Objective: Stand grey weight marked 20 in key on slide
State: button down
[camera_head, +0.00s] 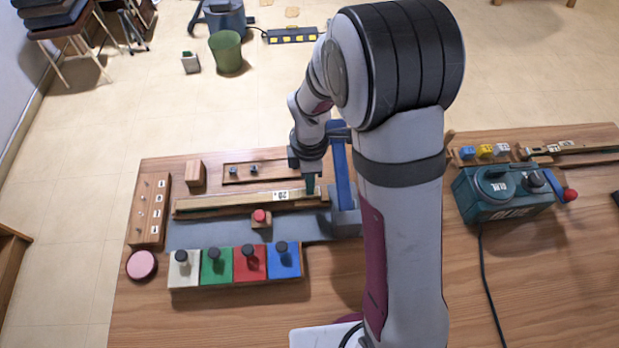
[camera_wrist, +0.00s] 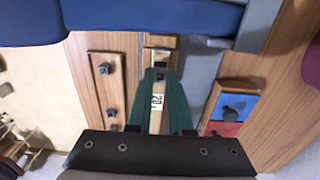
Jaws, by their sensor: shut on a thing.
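The slide (camera_head: 225,207) is a long, narrow wooden channel near the back of the table. A white label marked 20 (camera_head: 282,196) shows on it, and in the wrist view the label (camera_wrist: 157,101) lies just below my fingertips. My gripper (camera_head: 310,186) points down at the slide's right end. In the wrist view its green fingers (camera_wrist: 160,76) close on a small dark grey piece (camera_wrist: 160,77) at the slide. The fingers cover much of it; I cannot tell whether it stands in the key. Two dark knobbed weights (camera_head: 232,170) (camera_head: 253,170) sit in a wooden tray (camera_head: 290,169) behind the slide.
A red button (camera_head: 260,216) stands in front of the slide. White, green, red and blue key blocks (camera_head: 235,265) with dark knobs are nearer. A labelled wooden rack (camera_head: 150,225) and a pink disc (camera_head: 141,265) are left. A blue post (camera_head: 340,175) stands close right of my gripper.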

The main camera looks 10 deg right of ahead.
jog(key=shift+f, duration=0.25)
dwell(0.4)
jog(key=shift+f, duration=0.2)
jog(key=shift+f, duration=0.55)
dwell(0.8)
jog(key=shift+c, duration=1.8)
grip_release()
jog(key=shift+r, duration=0.1)
jog(key=shift+r, duration=3.45)
